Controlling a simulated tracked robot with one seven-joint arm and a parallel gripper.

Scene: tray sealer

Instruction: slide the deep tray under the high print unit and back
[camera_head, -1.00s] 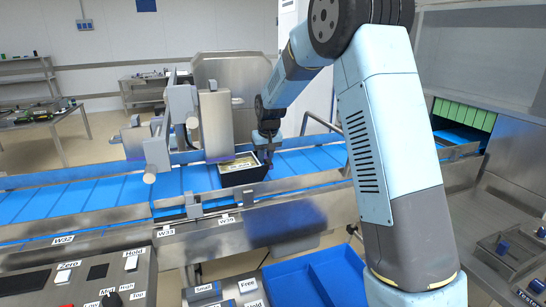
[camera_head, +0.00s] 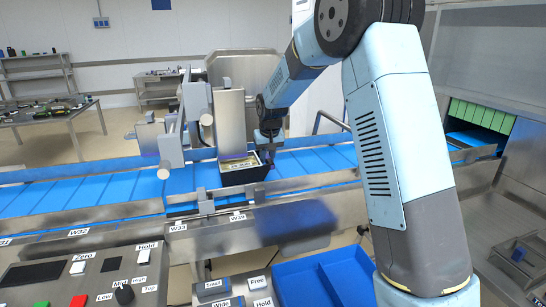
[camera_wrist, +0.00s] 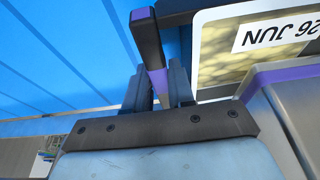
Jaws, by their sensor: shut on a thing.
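The deep tray (camera_head: 245,175) is dark, with a pale, labelled top, and stands on the blue conveyor. In the wrist view the tray (camera_wrist: 215,92) shows a "26 JUN" label at the upper right. The print unit (camera_head: 230,120) is a tall grey box; the tray's left part is beneath or just in front of it. A grey, purple-edged body at the wrist view's right, probably the print unit (camera_wrist: 285,95), overlaps the tray. My gripper (camera_head: 266,158) is at the tray's right end. In the wrist view my gripper (camera_wrist: 160,85) is shut on a dark, purple-edged upright part, apparently the tray's.
The blue conveyor (camera_head: 95,195) runs left and right between steel rails. A second grey unit on a bracket (camera_head: 170,140) stands left of the print unit. A control panel (camera_head: 105,270) and blue bins (camera_head: 320,275) are in front. The belt left of the units is clear.

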